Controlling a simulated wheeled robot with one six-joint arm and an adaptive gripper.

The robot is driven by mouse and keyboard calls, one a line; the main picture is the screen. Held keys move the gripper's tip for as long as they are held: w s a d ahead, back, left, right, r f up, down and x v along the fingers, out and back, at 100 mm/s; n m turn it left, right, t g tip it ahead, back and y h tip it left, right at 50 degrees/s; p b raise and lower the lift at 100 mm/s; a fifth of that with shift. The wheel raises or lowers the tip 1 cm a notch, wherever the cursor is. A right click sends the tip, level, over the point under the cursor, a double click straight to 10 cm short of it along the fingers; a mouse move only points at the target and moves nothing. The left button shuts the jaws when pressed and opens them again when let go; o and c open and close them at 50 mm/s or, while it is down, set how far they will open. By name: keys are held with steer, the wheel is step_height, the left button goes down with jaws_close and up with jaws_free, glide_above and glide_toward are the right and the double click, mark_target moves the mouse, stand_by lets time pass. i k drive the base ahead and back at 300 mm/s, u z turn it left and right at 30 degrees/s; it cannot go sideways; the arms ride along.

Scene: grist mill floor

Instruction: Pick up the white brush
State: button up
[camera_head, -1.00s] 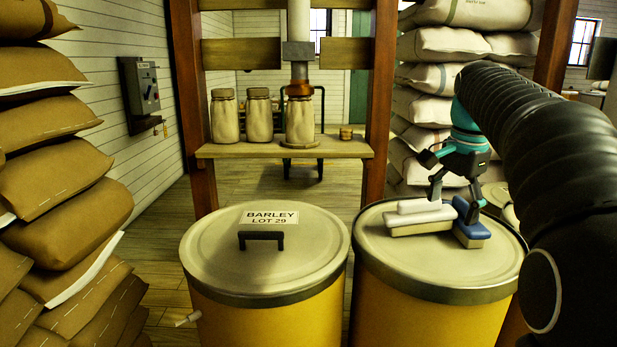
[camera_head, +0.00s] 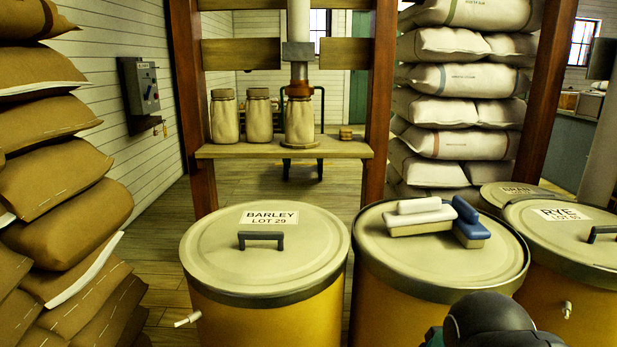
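The white brush (camera_head: 419,217) lies on the lid of the middle-right yellow drum (camera_head: 442,262). Its white handle is on top and a pale beige block is below. A blue brush (camera_head: 470,222) lies close against its right end, at an angle to it. I cannot tell whether the two touch. Only a dark part of my arm with a bit of teal shows at the bottom edge, in front of the drum. My gripper's fingers are not in view.
A drum labelled BARLEY LOT 29 (camera_head: 266,250) stands to the left, its lid clear except for its label and handle. A RYE drum (camera_head: 575,240) and a BRAN drum (camera_head: 515,193) stand to the right. Behind are stacked white sacks (camera_head: 460,110) and a shelf with jars (camera_head: 285,148).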

mark_target(422, 215)
steer(key=u, duration=0.2)
steer(key=k, duration=0.4)
steer(key=u, duration=0.6)
steer(key=i, duration=0.75)
steer(key=z, duration=0.85)
